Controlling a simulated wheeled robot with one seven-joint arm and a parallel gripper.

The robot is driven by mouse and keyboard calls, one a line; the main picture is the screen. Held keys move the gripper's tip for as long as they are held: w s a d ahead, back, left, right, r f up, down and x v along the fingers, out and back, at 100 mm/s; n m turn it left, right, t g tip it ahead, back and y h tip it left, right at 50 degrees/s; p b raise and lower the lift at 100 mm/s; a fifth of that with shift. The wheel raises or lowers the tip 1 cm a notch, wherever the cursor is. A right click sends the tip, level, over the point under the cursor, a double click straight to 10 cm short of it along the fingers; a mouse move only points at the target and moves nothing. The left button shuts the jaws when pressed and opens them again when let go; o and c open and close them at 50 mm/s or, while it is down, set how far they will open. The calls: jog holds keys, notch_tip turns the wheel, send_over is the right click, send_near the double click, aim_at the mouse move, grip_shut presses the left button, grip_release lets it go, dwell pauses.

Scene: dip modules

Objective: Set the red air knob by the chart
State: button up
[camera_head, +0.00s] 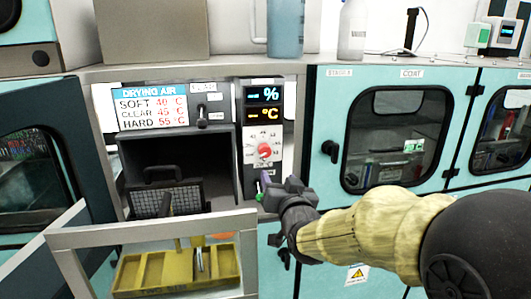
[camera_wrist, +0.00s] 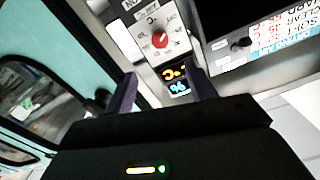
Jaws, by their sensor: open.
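The red air knob (camera_head: 264,150) sits on a pale dial plate with small marks around it, below a dark display (camera_head: 263,104) showing a cyan % line and a yellow °C line. The knob also shows in the wrist view (camera_wrist: 160,40); its exact setting is too small to read. The drying air chart (camera_head: 151,107) at left reads soft 40, clear 45, hard 55 °C. My gripper (camera_head: 268,184) is just below the dial plate. In the wrist view its two fingers (camera_wrist: 160,80) are apart with nothing between them, and the knob lies beyond their tips.
A small black lever (camera_head: 203,117) stands between chart and display, above an open dark chamber with a mesh basket (camera_head: 167,198). A grey frame (camera_head: 150,228) and yellow tray (camera_head: 140,275) are in front. Teal cabinets with windowed doors (camera_head: 398,130) and a black handle (camera_head: 330,150) stand right.

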aim_at(266, 153)
jog(key=p+x, duration=0.5)
jog(key=x, duration=1.2)
jog(key=shift+a+f, duration=0.1)
jog(key=shift+f, duration=0.05)
jog(key=shift+s, duration=0.1)
jog(key=c, duration=1)
